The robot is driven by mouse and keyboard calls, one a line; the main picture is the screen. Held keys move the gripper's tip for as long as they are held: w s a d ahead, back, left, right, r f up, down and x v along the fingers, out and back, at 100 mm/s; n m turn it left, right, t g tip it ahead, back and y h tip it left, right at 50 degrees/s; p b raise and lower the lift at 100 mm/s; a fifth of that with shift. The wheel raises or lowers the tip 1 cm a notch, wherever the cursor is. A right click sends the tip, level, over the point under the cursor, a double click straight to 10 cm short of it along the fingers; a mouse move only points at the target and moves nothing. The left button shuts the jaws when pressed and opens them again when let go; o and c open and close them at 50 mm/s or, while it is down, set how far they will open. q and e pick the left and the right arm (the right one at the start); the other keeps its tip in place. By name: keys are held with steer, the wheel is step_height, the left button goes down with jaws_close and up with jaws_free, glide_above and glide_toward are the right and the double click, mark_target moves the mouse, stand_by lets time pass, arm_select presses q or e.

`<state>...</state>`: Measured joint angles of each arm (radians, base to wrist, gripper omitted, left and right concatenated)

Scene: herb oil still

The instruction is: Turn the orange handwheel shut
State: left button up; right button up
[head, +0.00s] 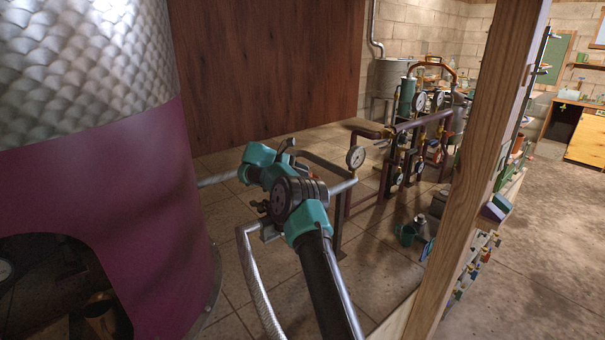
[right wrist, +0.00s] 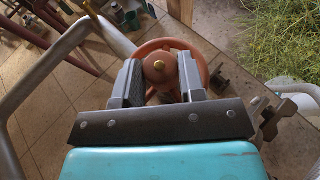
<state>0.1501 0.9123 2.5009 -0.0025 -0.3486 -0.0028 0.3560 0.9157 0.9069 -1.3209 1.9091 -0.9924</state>
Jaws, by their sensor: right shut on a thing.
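The orange handwheel (right wrist: 166,43) shows in the right wrist view, with a round hub and a brass nut at its centre. My right gripper (right wrist: 158,72) has its two grey fingers on either side of the hub, shut on the handwheel. In the head view my right gripper (head: 262,160) reaches to a grey pipe (head: 343,187) between the large boiler and the gauge rack. The handwheel cannot be made out there, behind my arm. My left gripper is in neither view.
A large purple and metal boiler (head: 150,200) stands close on the left. A rack of dark red pipes with gauges (head: 355,157) stands beyond the gripper. A wooden post (head: 490,130) rises on the right. Bare tiled floor (head: 375,265) lies below.

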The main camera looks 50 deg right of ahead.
stand_by(0.3)
steer(key=o, duration=0.9)
steer(key=shift+o, duration=0.2)
